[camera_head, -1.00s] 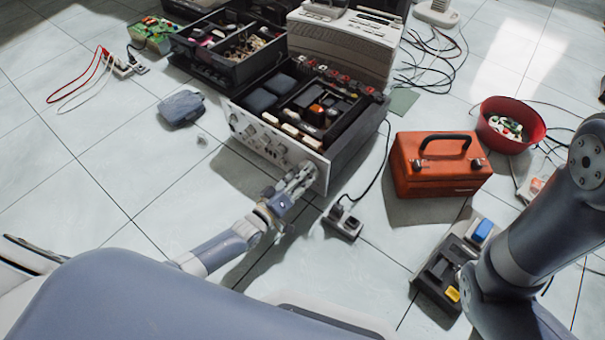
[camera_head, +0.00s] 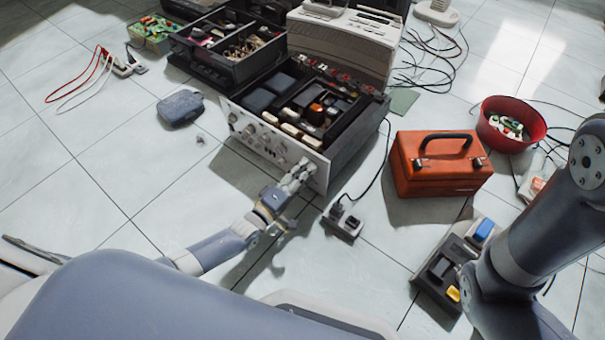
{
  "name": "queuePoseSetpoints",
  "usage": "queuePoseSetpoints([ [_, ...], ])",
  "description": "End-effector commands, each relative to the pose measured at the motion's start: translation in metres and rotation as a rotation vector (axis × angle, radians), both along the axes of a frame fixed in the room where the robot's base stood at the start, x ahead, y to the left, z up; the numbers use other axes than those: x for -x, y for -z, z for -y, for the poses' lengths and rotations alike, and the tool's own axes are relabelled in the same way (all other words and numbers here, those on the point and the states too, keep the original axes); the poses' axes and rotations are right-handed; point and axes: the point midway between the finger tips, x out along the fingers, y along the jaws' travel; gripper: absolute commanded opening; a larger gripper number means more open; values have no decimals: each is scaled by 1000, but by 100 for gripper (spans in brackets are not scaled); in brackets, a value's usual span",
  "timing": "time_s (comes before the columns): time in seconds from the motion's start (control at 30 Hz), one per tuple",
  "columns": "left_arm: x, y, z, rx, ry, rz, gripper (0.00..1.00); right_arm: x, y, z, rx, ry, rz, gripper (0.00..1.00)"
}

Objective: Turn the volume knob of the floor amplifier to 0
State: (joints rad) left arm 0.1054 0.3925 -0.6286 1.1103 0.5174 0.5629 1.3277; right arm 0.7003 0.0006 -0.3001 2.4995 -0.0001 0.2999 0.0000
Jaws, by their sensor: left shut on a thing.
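The floor amplifier (camera_head: 258,138) stands open-topped in the upper middle, with a silver front panel facing down-left and a row of knobs on it. My left gripper (camera_head: 297,176) reaches up from below to the right end of that panel. Its fingers are closed on the volume knob, which they hide, so I cannot read its setting. My right arm shows at the right edge, but its gripper is out of view.
A power strip (camera_head: 343,222) lies close right of my left gripper. An orange toolbox (camera_head: 440,175), a red bowl (camera_head: 533,122) and a black-and-grey box (camera_head: 436,272) stand to the right. A grey pouch (camera_head: 180,108) lies left.

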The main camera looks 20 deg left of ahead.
Motion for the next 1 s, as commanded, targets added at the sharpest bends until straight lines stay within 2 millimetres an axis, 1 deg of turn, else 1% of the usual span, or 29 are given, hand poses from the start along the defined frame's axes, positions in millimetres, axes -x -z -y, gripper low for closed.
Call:
queuePoseSetpoints([
  [0.4,0,1,-1,8,-1,-5,20,0,0,0,0,0,1,40],
  [0.43,0,1,-1,8,-1,-5,51,0,0,0,0,0,1,40],
  [0.5,0,1,-1,7,-1,-4,64,1,0,0,0,0,1,40],
  [0.87,1,0,-1,6,0,-3,64,0,0,1,-3,-2,-1,40],
  [1.0,14,2,-6,4,-1,-6,64,0,0,1,-3,-1,-1,40],
])
